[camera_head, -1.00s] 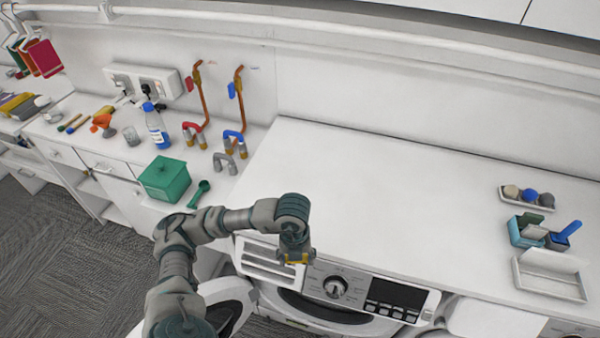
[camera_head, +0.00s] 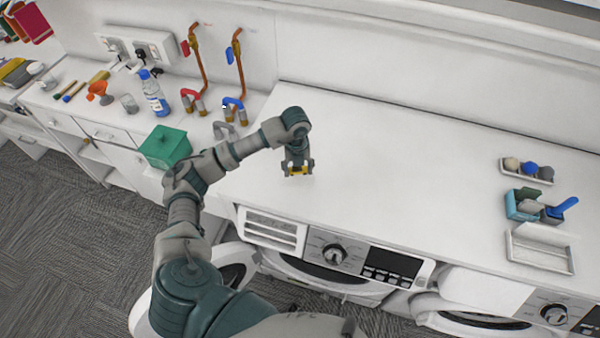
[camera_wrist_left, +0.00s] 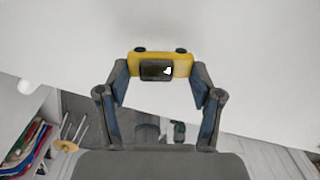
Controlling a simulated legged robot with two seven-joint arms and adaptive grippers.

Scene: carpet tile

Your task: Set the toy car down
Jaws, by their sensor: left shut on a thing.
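The toy car (camera_wrist_left: 183,64) is yellow with a dark window and dark wheels. It sits between the fingertips of my left gripper (camera_wrist_left: 160,76), which is shut on it. In the head view the left gripper (camera_head: 297,168) points down over the white countertop (camera_head: 400,170), near its left part, and a bit of the yellow car (camera_head: 298,171) shows at the fingertips. I cannot tell whether the car touches the counter. My right gripper is not in view.
The counter around the car is clear. A green box (camera_head: 165,147), a bottle (camera_head: 154,93) and pipes with red and blue taps (camera_head: 236,75) stand to the left. Small trays (camera_head: 540,248) lie at the far right. Washing machines (camera_head: 330,265) stand below the front edge.

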